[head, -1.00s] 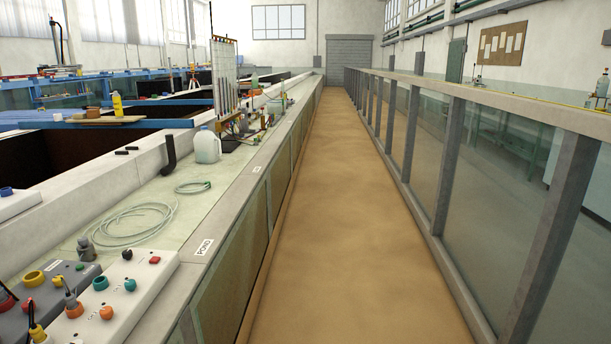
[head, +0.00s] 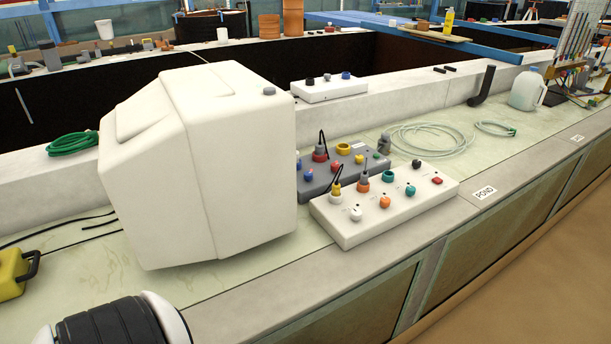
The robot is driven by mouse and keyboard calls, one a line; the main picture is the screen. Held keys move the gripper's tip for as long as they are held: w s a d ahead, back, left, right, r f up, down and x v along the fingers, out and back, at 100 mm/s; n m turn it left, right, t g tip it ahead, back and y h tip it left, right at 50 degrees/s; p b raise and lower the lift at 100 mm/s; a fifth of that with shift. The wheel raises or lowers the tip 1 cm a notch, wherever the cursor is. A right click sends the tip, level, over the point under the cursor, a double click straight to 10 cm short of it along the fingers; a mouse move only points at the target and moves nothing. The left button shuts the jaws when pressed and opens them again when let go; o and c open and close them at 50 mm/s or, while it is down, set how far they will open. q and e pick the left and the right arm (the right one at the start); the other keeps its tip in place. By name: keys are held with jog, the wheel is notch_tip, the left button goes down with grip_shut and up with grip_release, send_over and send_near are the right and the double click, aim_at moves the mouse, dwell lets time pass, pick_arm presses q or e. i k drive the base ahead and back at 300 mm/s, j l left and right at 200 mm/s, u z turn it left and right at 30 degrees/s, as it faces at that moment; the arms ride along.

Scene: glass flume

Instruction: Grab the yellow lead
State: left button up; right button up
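A yellow plug (head: 335,188) with a short black lead curving up from it stands at the left end of the white control box (head: 356,232). It appears seated in a socket of that box. An orange plug (head: 362,184) with a grey top stands to its right. Behind is a grey control box (head: 318,187) with a red plug (head: 320,155) that also has a black lead. Neither of my grippers is in view. A black and white rounded part, apparently of my arm, shows at the bottom left.
A large white housing (head: 215,170) stands close left of the control boxes. A yellow case (head: 14,272) lies at the left edge. Coiled clear hose (head: 432,140) lies to the right. The ledge in front of the white box is narrow.

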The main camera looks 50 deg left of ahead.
aim_at(335, 186)
jog(key=u, duration=1.25)
jog(key=l+z, duration=0.1)
jog(key=l, duration=0.35)
jog(key=i+l+z, duration=0.15)
jog(key=l, duration=0.25)
jog(key=i+l+z, duration=0.1)
jog(key=l, duration=0.3)
